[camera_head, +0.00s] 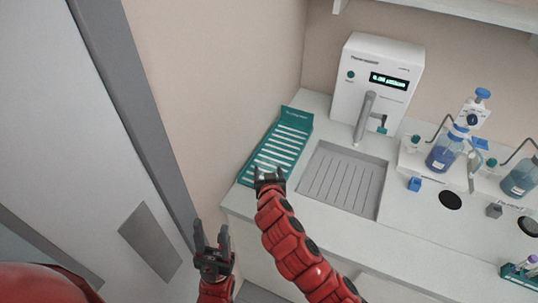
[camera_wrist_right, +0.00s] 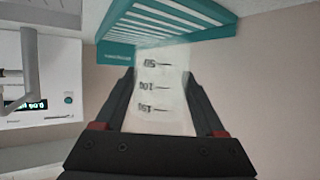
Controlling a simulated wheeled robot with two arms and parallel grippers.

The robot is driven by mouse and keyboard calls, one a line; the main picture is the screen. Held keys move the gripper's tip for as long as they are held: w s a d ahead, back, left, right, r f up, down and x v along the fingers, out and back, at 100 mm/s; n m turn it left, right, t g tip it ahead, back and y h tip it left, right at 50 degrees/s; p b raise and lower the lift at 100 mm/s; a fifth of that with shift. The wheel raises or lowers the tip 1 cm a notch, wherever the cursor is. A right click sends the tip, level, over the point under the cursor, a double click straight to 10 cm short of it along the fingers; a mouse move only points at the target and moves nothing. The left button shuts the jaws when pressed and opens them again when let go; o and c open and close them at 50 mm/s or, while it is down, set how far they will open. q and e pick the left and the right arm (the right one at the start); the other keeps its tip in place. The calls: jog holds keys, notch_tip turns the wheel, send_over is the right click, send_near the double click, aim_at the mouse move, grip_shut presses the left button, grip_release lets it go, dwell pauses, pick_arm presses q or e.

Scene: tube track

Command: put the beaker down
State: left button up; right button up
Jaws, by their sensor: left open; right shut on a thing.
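The beaker (camera_wrist_right: 163,92) is clear, with dark volume marks, and fills the space between the fingers of my right gripper (camera_wrist_right: 161,78) in the right wrist view. In the head view my right gripper (camera_head: 268,177) is over the near end of the teal slatted rack (camera_head: 297,122); I cannot make out the beaker there. The rack also shows in the right wrist view (camera_wrist_right: 118,50), just beyond the beaker. I cannot tell whether the beaker touches it. My left gripper (camera_head: 212,243) is open and empty, low in front of the counter.
A white dispenser (camera_head: 350,75) with a display stands behind a grey drain tray (camera_head: 345,180), right of the rack. Blue-liquid bottles (camera_head: 445,152) and a small tube rack (camera_head: 520,270) are further right. The wall (camera_head: 225,90) is close on the rack's left.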

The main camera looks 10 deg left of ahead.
jog(key=w+p, duration=0.1)
jog(key=w, duration=0.1)
jog(key=w+p, duration=0.1)
jog(key=w, duration=0.2)
jog(key=w+a+p, duration=0.1)
jog(key=w, duration=0.1)
jog(key=shift+w+a+f, duration=0.1)
jog(key=shift+w+f, duration=0.1)
jog(key=shift+w, duration=0.1)
jog(key=shift+w+f, duration=0.15)
jog(key=shift+w, duration=0.05)
jog(key=shift+f, duration=0.2)
notch_tip(320, 180, down, 2)
jog(key=shift+f+p, duration=0.1)
jog(key=shift+p, duration=0.25)
jog(key=shift+f, duration=0.45)
